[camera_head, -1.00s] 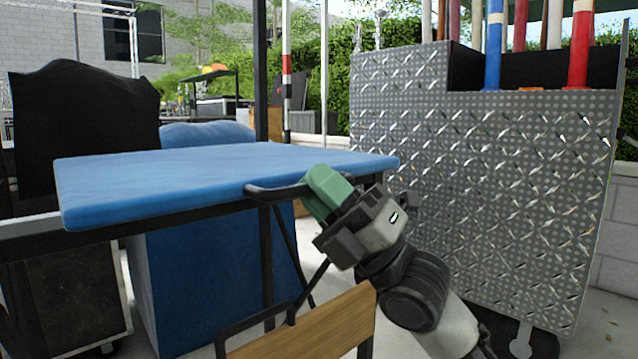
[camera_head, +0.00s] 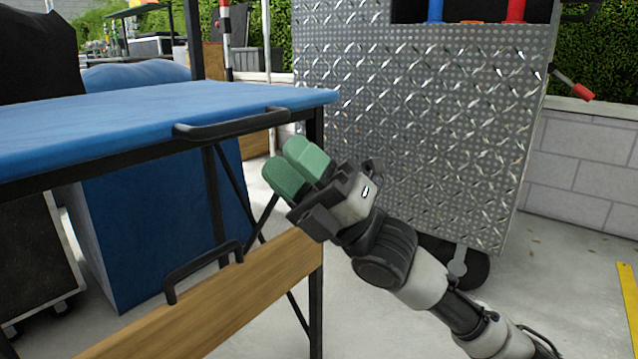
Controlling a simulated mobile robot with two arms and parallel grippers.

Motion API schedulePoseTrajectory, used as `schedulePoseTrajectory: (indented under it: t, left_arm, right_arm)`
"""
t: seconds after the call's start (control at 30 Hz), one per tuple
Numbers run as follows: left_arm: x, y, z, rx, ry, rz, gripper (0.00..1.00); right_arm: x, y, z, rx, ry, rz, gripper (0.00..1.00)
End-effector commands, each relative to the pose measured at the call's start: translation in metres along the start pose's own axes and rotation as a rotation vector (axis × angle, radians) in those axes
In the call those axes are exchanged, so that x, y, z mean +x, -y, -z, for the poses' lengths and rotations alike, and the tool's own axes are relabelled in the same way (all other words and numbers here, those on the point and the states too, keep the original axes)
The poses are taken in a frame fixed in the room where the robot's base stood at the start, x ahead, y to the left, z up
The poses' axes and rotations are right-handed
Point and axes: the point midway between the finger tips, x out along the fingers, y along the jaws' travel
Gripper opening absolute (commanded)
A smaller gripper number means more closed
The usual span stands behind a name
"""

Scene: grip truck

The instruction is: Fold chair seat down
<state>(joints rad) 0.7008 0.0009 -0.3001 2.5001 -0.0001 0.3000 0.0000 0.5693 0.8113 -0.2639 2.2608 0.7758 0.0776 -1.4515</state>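A flat blue panel (camera_head: 120,118) on a black frame lies level at the left; I cannot tell for certain whether it is the chair seat. A black bar handle (camera_head: 232,124) is at its right front edge. Below it is a wooden board (camera_head: 235,290) with a second black handle (camera_head: 203,268) on its top edge. My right gripper (camera_head: 297,168), with green fingertips, is to the right of and just below the upper handle, apart from it. Its two fingers show side by side with a narrow gap and nothing between them. My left gripper is out of view.
A diamond-plate metal cart (camera_head: 420,120) on wheels stands behind my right gripper. A blue covered box (camera_head: 150,235) is behind the black frame. Paved floor is open at the lower right, in front of a block wall (camera_head: 585,165).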

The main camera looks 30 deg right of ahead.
Motion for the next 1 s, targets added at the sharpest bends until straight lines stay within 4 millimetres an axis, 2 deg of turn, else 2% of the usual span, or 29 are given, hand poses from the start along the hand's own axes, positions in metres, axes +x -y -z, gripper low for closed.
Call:
schedulePoseTrajectory:
  t: [0.2, 0.4, 1.0]
  left_arm:
    - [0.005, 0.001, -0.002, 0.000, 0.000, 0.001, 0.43]
    - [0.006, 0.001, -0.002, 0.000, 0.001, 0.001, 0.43]
    - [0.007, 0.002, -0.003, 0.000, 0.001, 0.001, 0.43]
  right_arm:
    - [-0.030, 0.001, 0.000, 0.002, 0.001, 0.006, 0.39]
    - [-0.047, 0.001, 0.000, 0.002, 0.002, 0.003, 0.39]
    - [-0.052, 0.000, 0.001, 0.000, -0.001, 0.000, 0.39]
